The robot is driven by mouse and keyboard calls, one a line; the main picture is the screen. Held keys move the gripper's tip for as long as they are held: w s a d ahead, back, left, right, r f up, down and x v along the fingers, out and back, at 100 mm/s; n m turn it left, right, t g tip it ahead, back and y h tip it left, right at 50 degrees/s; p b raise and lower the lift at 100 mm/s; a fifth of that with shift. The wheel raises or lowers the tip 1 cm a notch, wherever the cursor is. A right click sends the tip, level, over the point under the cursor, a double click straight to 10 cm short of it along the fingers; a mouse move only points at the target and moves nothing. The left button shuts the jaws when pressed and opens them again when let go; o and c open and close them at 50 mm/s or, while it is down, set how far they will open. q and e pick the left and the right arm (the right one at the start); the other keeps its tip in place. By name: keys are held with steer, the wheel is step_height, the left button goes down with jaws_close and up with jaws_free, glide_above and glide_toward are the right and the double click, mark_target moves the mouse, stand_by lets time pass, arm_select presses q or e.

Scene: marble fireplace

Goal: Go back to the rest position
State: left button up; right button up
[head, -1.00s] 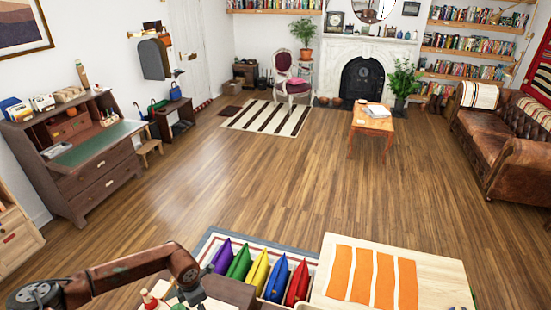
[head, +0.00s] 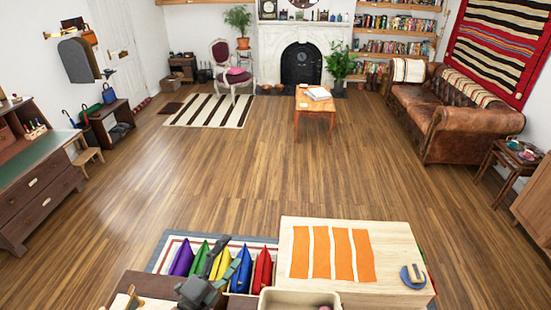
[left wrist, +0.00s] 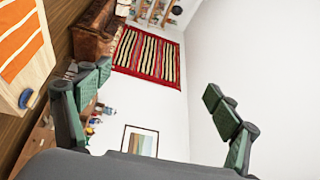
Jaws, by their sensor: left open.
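My left gripper (head: 224,264) is at the bottom of the head view, in front of the row of coloured cushion-like pieces, which it partly hides. In the left wrist view its two green-padded fingers (left wrist: 158,85) are wide apart with nothing between them. The gripper points up and away, toward the wall and sofa side of the room. My right gripper does not show in either view.
A light wooden table (head: 390,238) with an orange-striped cloth (head: 342,254) stands right of the gripper. A blue horseshoe-shaped object (head: 412,277) lies on it. A cream bin (head: 272,299) is close in front. The wooden floor beyond is clear up to the coffee table (head: 315,104).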

arm_select(q)
steer(key=s+a+f+n+g+y, duration=0.1)
steer(key=a+f+n+y, duration=0.4)
steer(key=a, duration=0.3)
steer(key=s+a+f+n+y, duration=0.1)
steer(key=a+f+n+y, duration=0.35)
steer(key=a+n, duration=0.35)
steer(key=s+a+f+n+g+y, duration=0.3)
steer(key=s+a+f+n+g, duration=0.35)
steer(key=s+f, duration=0.4)
steer(key=s+f+n+g+h, duration=0.1)
steer(key=s+f+n+g, duration=0.15)
steer(key=s+f, duration=0.45)
steer(key=s+f+n+g+h, duration=0.1)
steer(key=s+f+g, duration=0.2)
steer(key=s, duration=0.7)
step_height(320, 180, down, 31)
steer(key=s+d+m+g+b, duration=0.1)
steer(key=d+b, duration=0.1)
steer(key=s+f+g+b, duration=0.1)
steer(key=s+f+b, duration=0.1)
steer(key=s+f, duration=1.8)
steer(key=shift+m+g+h, duration=0.3)
steer(key=shift+h, duration=0.05)
